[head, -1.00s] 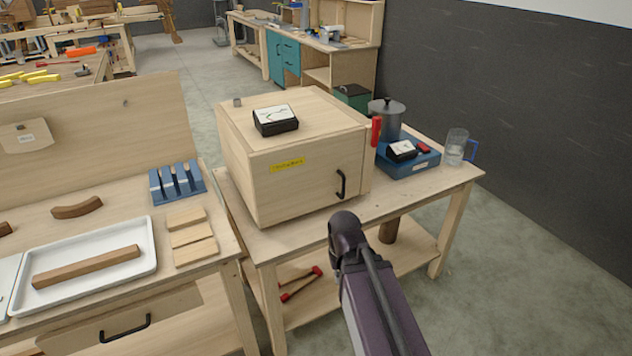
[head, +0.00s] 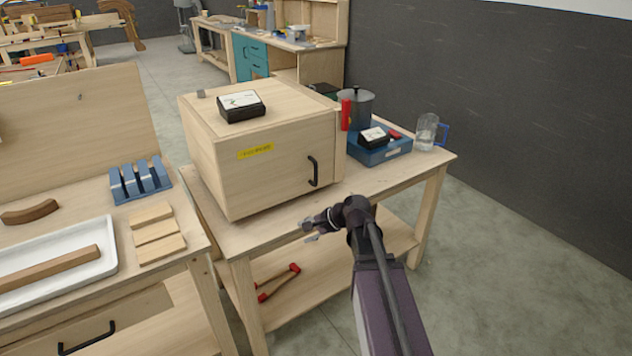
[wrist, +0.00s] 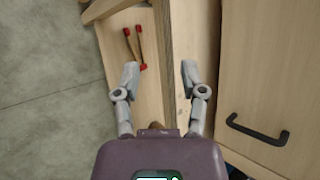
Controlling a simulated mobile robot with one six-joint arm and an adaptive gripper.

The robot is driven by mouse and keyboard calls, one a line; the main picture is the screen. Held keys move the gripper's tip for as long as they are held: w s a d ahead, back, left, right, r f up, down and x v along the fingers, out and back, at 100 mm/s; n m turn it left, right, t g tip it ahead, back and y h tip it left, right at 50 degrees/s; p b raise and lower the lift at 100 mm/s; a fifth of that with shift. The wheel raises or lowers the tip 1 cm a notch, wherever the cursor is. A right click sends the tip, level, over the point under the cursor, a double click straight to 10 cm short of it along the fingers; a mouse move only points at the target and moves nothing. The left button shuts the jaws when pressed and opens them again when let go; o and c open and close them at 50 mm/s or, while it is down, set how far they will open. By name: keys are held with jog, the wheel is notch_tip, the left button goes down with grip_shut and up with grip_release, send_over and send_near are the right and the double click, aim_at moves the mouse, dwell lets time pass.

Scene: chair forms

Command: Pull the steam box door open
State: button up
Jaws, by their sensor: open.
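The steam box (head: 240,130) is a pale wooden box on a wooden table, with a yellow label on its front. Its front door (head: 275,185) looks shut, and a black bar handle (head: 313,171) stands near the door's right edge. In the wrist view the handle (wrist: 257,131) lies to the right of my gripper. My gripper (head: 307,231) is open and empty, in front of the box and below the handle, apart from it. In the wrist view both fingers of my gripper (wrist: 158,80) are spread over the table's front edge.
A black-cased gauge (head: 240,108) sits on the box top. Right of the box are a blue hotplate (head: 385,153), a grey pot (head: 358,108) and a clear mug (head: 427,132). A bench with a white tray (head: 70,295) stands left.

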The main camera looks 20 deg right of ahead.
jog(key=w+d+r+m+t+b, duration=0.2)
jog(key=w+d+m+t, duration=0.3)
jog(key=d+m, duration=0.3)
jog(key=w+d+r+m+t+y+b, duration=0.1)
jog(key=w+d+r+m+t+b, duration=0.1)
jog(key=w+d+m+t+b, duration=0.3)
jog(key=d+m, duration=0.2)
jog(key=m, duration=0.2)
jog(key=shift+w+d+r, duration=0.15)
jog(key=shift+d+r, duration=0.1)
jog(key=shift+d, duration=0.15)
send_over(316, 185)
jog(key=shift+w, duration=0.4)
grip_shut()
